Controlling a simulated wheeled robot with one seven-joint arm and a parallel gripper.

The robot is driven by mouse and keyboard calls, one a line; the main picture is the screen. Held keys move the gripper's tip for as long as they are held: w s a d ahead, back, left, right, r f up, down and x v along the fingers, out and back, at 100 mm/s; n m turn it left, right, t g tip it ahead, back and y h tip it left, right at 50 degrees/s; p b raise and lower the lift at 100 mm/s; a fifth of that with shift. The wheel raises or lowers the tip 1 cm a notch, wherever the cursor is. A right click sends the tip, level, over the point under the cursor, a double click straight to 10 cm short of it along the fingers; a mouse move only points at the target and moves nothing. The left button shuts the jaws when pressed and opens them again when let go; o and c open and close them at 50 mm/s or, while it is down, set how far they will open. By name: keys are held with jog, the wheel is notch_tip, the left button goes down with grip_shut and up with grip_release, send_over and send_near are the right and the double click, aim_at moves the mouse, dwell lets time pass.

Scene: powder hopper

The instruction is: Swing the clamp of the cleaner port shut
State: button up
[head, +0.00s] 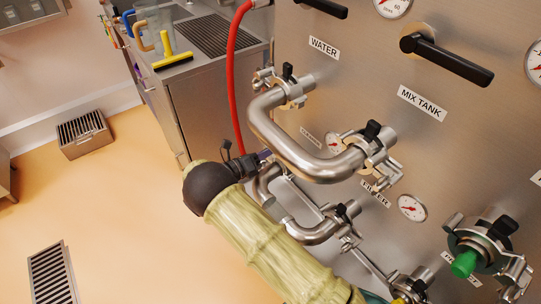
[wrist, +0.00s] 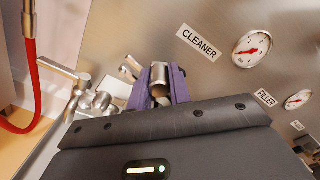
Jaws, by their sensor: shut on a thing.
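The CLEANER label (wrist: 198,44) is beside a round gauge in the wrist view. My gripper (wrist: 160,76) has purple fingers closed around a bright steel piece of the clamp (wrist: 159,92). More steel clamp parts (wrist: 84,82) stick out to the left of the fingers. My dark gripper body hides the lower part of the port, so I cannot tell how far the clamp is open. In the head view my gripper (head: 262,156) is at the cleaner port, under the upper bend. A lower bent steel pipe (head: 312,233) runs between the cleaner and filler ports.
An upper bent pipe (head: 290,150) joins the WATER and MIX TANK ports just above my gripper. A red hose (head: 232,75) hangs to its left. A port with a green plug (head: 465,263) is at right. The floor at left is mostly clear, with a drain grate (head: 52,275).

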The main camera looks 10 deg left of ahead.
jog(key=shift+a, duration=0.15)
jog(key=f, duration=0.1)
jog(key=b, duration=0.1)
jog(key=w+a+f+b, duration=0.1)
jog(key=shift+f, duration=0.3)
jog(key=o, duration=0.8)
jog(key=shift+r, duration=0.1)
jog(key=shift+o, duration=0.2)
jog(key=v, duration=0.9)
